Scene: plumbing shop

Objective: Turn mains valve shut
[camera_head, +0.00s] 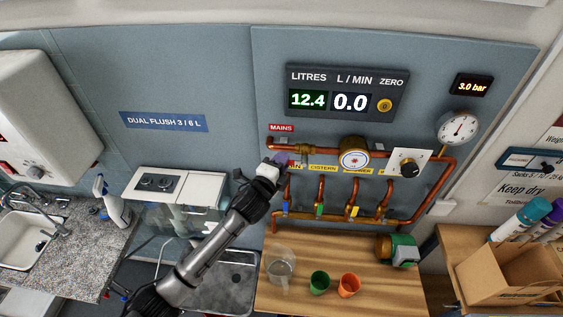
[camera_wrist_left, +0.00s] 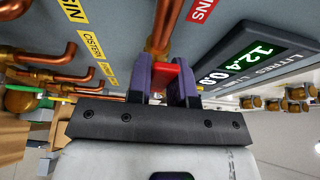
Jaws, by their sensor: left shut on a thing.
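The mains valve is on the copper pipe under the red MAINS label (camera_head: 281,128). My left gripper (camera_head: 282,162) is at this valve in the head view and hides most of it. In the left wrist view, its purple fingers are shut on the red valve handle (camera_wrist_left: 184,80), with copper pipe (camera_wrist_left: 165,25) just beyond. The exact angle of the handle to the pipe is hard to tell. The flow display (camera_head: 350,102) reads 0.0 L/min and the litres display (camera_head: 307,99) reads 12.4. My right gripper is out of view.
Several branch valves with coloured handles, such as the yellow one (camera_head: 355,212), hang just right of my gripper. A pressure gauge (camera_head: 458,127) is at right.

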